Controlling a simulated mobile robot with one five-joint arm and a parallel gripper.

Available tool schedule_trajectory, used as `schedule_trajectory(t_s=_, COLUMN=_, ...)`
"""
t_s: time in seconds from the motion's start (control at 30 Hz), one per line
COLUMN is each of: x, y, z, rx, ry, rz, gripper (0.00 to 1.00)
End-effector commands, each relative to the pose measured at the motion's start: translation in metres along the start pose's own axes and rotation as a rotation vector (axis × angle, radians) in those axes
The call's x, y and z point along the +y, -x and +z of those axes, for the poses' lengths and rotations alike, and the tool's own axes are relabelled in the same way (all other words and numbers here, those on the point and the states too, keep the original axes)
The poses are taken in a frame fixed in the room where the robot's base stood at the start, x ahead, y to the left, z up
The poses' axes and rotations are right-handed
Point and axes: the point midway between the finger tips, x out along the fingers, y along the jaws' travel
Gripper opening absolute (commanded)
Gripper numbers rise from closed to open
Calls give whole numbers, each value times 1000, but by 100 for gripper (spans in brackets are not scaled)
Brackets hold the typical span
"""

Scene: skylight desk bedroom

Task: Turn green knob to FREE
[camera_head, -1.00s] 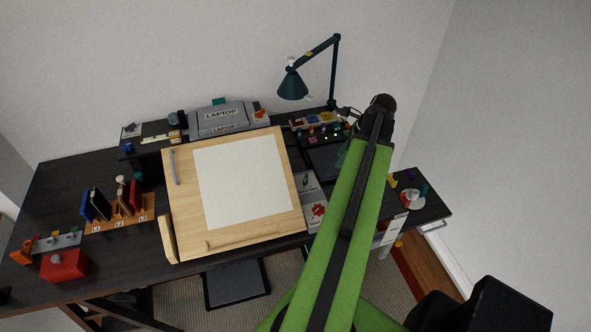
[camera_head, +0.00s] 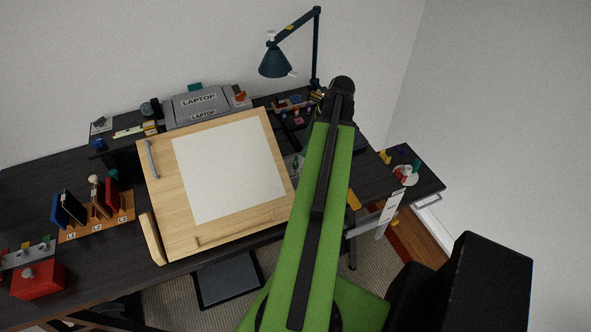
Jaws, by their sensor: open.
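I cannot say for certain which piece is the green knob. A small green shape (camera_head: 296,162) shows on a grey panel just left of my arm, right of the drawing board; my arm partly covers that panel. A grey strip with small coloured knobs (camera_head: 25,252) stands at the far left of the desk, and one of them looks green. Another small green piece (camera_head: 417,165) stands by a white round plate on the right. My green arm rises from the bottom to a dark joint; my gripper is hidden behind it. No FREE label is readable.
A tilted wooden drawing board (camera_head: 150,190) with white paper fills the desk's middle. A blue lamp (camera_head: 275,62) stands behind. A laptop (camera_head: 200,105) is at the back, a red box (camera_head: 38,280) at left front, and a slotted wooden holder (camera_head: 100,220) nearby.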

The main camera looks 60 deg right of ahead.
Motion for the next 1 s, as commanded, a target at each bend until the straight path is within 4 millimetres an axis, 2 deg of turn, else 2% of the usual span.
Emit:
schedule_trajectory(t_s=0.03, x=0, y=-22, z=-5, rx=0, ry=1, rz=0, gripper=69)
schedule_trajectory(t_s=0.1, x=0, y=-38, z=-6, rx=0, ry=0, rz=-1, gripper=69)
schedule_trajectory(t_s=0.3, x=-1, y=-78, z=-5, rx=0, ry=-1, rz=-2, gripper=69)
schedule_trajectory(t_s=0.4, x=-1, y=-90, z=-5, rx=0, ry=-2, rz=-2, gripper=69)
schedule_trajectory(t_s=0.57, x=-1, y=-100, z=-3, rx=0, ry=-3, rz=-2, gripper=69)
schedule_trajectory(t_s=0.87, x=-1, y=-99, z=-2, rx=0, ry=-4, rz=-2, gripper=69)
schedule_trajectory(t_s=1.0, x=-1, y=-99, z=-2, rx=0, ry=-4, rz=-2, gripper=51)
